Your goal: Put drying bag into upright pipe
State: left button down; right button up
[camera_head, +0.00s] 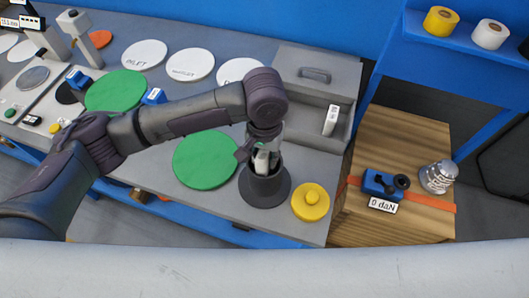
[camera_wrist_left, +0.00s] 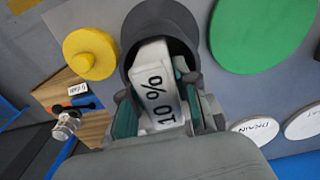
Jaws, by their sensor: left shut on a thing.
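The drying bag (camera_wrist_left: 158,88) is a white packet printed with "10 %" in the left wrist view. My left gripper (camera_head: 262,150) is shut on it, with a finger on each side. The bag (camera_head: 262,162) also shows as a small white piece at the mouth of the upright pipe (camera_head: 266,188), a dark grey flanged cylinder standing on the grey bench. The pipe's dark mouth (camera_wrist_left: 184,47) lies around the bag's far end in the left wrist view. How deep the bag sits inside is hidden. My right gripper is in neither view.
A yellow knobbed cap (camera_head: 311,202) sits right of the pipe and a green disc (camera_head: 205,160) left of it. Behind is an open grey box (camera_head: 312,112) with another white packet (camera_head: 331,119). A wooden crate (camera_head: 395,215) with a strap stands at right.

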pick_arm(q)
jog(key=c, duration=0.8)
grip_release()
jog(key=shift+o, duration=0.2)
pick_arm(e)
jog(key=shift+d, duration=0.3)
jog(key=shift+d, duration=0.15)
pick_arm(q)
jog(key=shift+r, duration=0.1)
notch_tip(320, 180, up, 12)
jog(key=shift+f, duration=0.1)
